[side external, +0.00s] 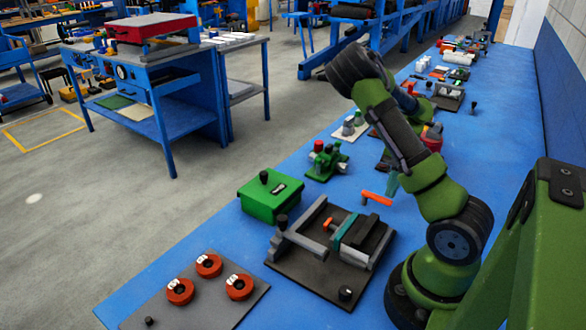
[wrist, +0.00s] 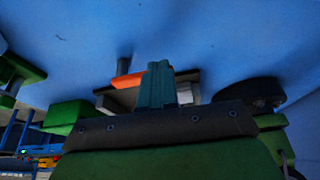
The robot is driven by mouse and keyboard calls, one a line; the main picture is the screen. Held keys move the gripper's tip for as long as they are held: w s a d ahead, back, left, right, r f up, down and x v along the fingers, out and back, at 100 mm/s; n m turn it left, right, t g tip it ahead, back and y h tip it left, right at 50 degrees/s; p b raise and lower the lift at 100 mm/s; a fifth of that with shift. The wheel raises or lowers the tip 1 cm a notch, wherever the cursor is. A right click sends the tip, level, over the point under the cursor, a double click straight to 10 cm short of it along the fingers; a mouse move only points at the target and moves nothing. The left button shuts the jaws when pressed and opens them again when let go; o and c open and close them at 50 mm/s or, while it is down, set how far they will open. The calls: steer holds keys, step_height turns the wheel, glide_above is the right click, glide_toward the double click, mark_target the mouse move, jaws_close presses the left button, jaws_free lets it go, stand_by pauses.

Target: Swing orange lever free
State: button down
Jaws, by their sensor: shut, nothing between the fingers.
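The orange lever (side external: 377,198) stands out above the sandwich panel fixture (side external: 300,270), at its back right. It also shows in the wrist view (wrist: 127,80), just left of the fingers. My gripper (side external: 391,186) has teal fingers, shut and empty, pointing down close beside the lever's right end. In the wrist view the shut fingers (wrist: 158,70) overlap the lever's edge; I cannot tell whether they touch it. The fixture carries a teal-edged block (side external: 343,230), grey bars and a smaller orange piece (side external: 328,223). My fingers hide part of the fixture in the wrist view.
A green box (side external: 270,196) with a black knob stands left of the fixture, with a green clamp device (side external: 326,163) behind it. A grey plate (side external: 205,300) with red round knobs lies in front. Several other items line the blue table further back.

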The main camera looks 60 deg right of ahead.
mark_target(389, 202)
steer(key=shift+s+a+m, duration=0.1)
steer(key=shift+a+m, duration=0.1)
steer(key=shift+m, duration=0.2)
steer(key=shift+s+a, duration=0.1)
steer(key=shift+a, duration=0.15)
steer(key=shift+s+a, duration=0.1)
steer(key=shift+a, duration=0.45)
steer(key=shift+a+m+t, duration=0.3)
steer(key=shift+a+m, duration=0.25)
steer(key=shift+m, duration=0.15)
steer(key=shift+a, duration=0.5)
steer(key=shift+w+a, duration=0.25)
steer(key=shift+a, duration=0.4)
steer(key=shift+w+a, duration=0.25)
steer(key=shift+a, duration=0.35)
steer(key=shift+w+a, duration=0.7)
steer(key=shift+a, duration=0.05)
steer(key=shift+d, duration=0.1)
